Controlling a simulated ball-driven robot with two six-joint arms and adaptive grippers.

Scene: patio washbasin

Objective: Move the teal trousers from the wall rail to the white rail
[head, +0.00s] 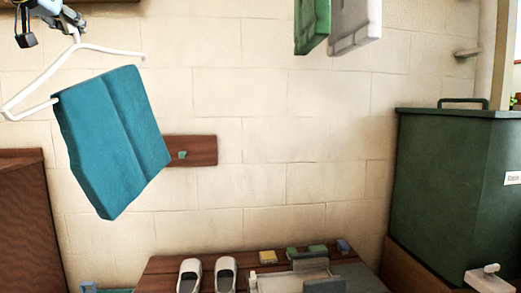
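The teal trousers (112,140) hang folded over a white hanger (110,50) at the upper left of the head view, tilted and clear of the surfaces below. My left gripper (66,20) is at the top left edge, shut on the upper part of the hanger near its hook. The gripper is partly cut off by the frame. My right gripper is not in view. Neither the wall rail nor the white rail can be made out here. A green cloth (312,25) and a pale grey cloth (354,25) hang at the top, their upper ends out of frame.
A wooden wall board (205,150) with a small teal mark is behind the trousers. Below, a wooden bench (160,268) holds white shoes (225,274) and small coloured blocks. A dark green bin (445,180) stands right. The wall between trousers and hanging cloths is clear.

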